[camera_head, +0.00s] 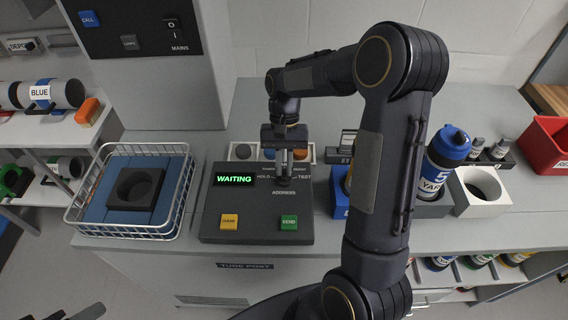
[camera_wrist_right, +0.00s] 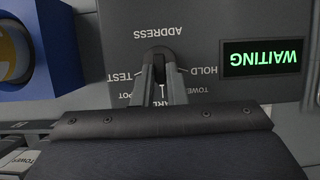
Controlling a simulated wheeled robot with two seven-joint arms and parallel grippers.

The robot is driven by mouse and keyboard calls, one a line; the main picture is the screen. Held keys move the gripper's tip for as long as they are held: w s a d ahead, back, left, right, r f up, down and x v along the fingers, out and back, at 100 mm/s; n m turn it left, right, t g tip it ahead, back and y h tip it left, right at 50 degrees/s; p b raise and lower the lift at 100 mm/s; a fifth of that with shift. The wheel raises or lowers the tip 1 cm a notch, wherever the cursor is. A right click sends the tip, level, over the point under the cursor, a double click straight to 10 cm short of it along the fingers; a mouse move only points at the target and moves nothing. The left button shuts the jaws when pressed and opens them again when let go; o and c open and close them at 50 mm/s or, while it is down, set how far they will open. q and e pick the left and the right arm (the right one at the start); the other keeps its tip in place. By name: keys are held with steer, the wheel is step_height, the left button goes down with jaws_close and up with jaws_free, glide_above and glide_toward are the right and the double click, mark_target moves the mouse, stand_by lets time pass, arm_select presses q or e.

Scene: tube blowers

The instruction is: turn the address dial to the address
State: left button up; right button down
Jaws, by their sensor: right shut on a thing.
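The address dial (camera_wrist_right: 160,54) is a black knob on the dark control box (camera_head: 212,205), marked ADDRESS. My right gripper (camera_wrist_right: 158,70) is shut on the dial from above; it also shows in the head view (camera_head: 284,172). Around the dial, HOLD, TEST and TOWER can be read, and parts of two more labels show between and beside the fingers. The fingers hide the dial's pointer, so I cannot tell its setting. The green display (camera_head: 241,180) reads WAITING. Dark parts at the head view's bottom left may be my left gripper (camera_head: 87,312); its jaws are unclear.
Yellow (camera_head: 229,222) and green SEND (camera_head: 289,222) buttons sit on the box front. A wire basket (camera_head: 75,214) with a black ring block stands left. A blue-capped bottle (camera_head: 443,160) and a white holed block (camera_head: 487,207) stand right. My right arm crosses above the counter.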

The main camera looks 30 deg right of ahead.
steer(key=c, duration=1.5)
jaws_free()
steer(key=shift+o, duration=0.2)
steer(key=v, duration=0.7)
steer(key=shift+r, duration=0.4)
steer(key=shift+d, duration=0.1)
steer(key=s+a+r+n+t+y, duration=0.1)
steer(key=s+a+r+n+t, duration=0.1)
steer(key=s+r+t, duration=0.5)
steer(key=s+a+f+n+t, duration=0.1)
steer(key=s+a+f, duration=0.1)
steer(key=s, duration=0.4)
steer(key=s+a+f+n+t, duration=0.1)
steer(key=s+a+f, duration=0.1)
steer(key=s, duration=0.5)
steer(key=shift+a+n+t, duration=0.3)
steer(key=shift+a+n, duration=0.1)
steer(key=shift+a, duration=0.3)
